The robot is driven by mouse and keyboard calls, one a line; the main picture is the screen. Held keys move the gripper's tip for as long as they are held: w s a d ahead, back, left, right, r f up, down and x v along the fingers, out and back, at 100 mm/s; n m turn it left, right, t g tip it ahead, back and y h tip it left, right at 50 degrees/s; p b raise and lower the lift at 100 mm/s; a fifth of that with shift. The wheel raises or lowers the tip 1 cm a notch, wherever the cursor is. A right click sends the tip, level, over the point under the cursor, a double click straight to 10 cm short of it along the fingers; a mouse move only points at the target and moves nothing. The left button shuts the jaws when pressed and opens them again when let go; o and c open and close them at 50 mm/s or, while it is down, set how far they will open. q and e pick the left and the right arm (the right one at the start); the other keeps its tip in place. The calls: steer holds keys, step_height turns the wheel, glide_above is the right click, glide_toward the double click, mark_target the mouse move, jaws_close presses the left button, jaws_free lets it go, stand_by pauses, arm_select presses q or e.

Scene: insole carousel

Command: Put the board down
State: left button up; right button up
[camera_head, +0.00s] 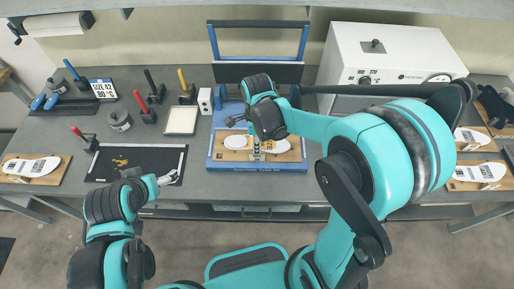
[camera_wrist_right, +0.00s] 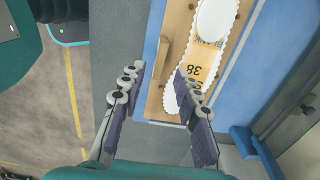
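A wooden board (camera_head: 290,155) with white insoles lies flat on the blue base (camera_head: 220,164) of the press-like frame at the table's middle. In the right wrist view the board (camera_wrist_right: 155,99) shows a raised wooden block (camera_wrist_right: 164,58), an orange label reading 38 and white insoles. My right gripper (camera_head: 256,152) is over the board; in its wrist view the fingers (camera_wrist_right: 160,76) are spread apart with nothing clamped between them. Whether they touch the board is unclear. My left gripper (camera_head: 168,178) hovers by the right edge of a black tray; its fingers are too small to read.
More boards with insoles lie at the far left (camera_head: 56,178) and the right (camera_head: 460,185). The black tray (camera_head: 103,171) holds small yellow bits. A white box machine (camera_head: 350,62) stands behind my right arm. Upright-handled tools and a white-topped pad (camera_head: 182,120) stand behind the tray.

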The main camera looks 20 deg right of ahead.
steer(key=s+d+r+n+t, duration=0.2)
steer(key=s+r+n, duration=0.3)
steer(key=n, duration=0.5)
steer(key=s+d+r+n+t, duration=0.2)
steer(key=s+r+n+t, duration=0.3)
steer(key=n, duration=0.6)
steer(key=shift+d+r+p, duration=0.35)
steer(key=shift+r, duration=0.3)
step_height(320, 180, down, 8)
steer(key=b, duration=0.8)
steer(key=shift+f, duration=0.15)
steer(key=shift+s, duration=0.1)
